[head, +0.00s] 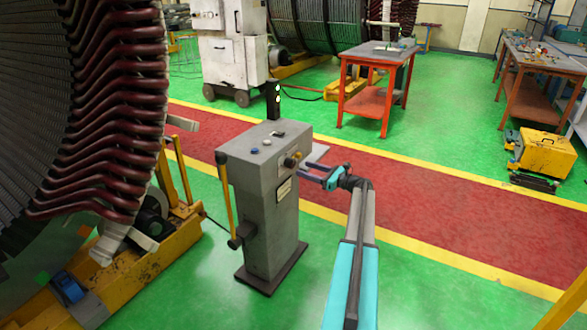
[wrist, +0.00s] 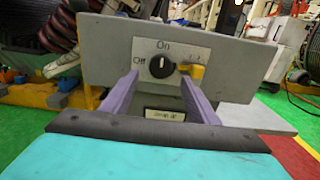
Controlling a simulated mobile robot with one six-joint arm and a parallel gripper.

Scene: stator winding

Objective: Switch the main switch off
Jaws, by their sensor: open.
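The main switch is a black rotary knob (wrist: 160,67) on a light plate, marked "Off" at its left and "On" above it. A small pale mark on the knob appears to point up toward "On". The knob also shows in the head view (head: 289,162), on the sloping front of a grey control pedestal (head: 268,212). My gripper (wrist: 161,80) is open and empty. Its two purple fingers point at the panel, one to each side of the knob and a little below it. In the head view my gripper (head: 308,174) is just right of the panel; contact cannot be told.
A yellow part (wrist: 195,73) sits right of the knob, close to the right finger. A yellow handle (head: 228,198) stands along the pedestal's left side. The large stator (head: 60,110) is at the left. A red table (head: 378,57) stands behind; the red walkway is clear.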

